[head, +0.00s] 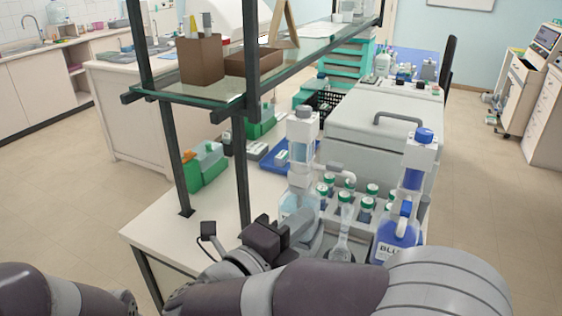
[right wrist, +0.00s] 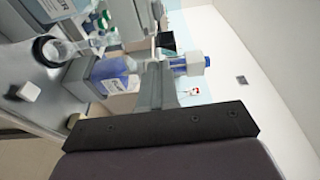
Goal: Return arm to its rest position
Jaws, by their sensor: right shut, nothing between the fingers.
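My right gripper (head: 308,238) is at the front edge of the bench, its dark body beside a glass shelf post. Its fingers are shut with nothing between them; they also show in the right wrist view (right wrist: 152,40). It is close to a clear dispenser bottle (head: 302,150) and a small glass flask (head: 342,240); I cannot tell whether it touches either. My right arm crosses the bottom of the head view. Part of my left arm shows at the lower left, but its gripper is not in view.
The glass shelf (head: 215,95) on dark posts overhangs the bench (head: 160,225), whose left front is clear.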

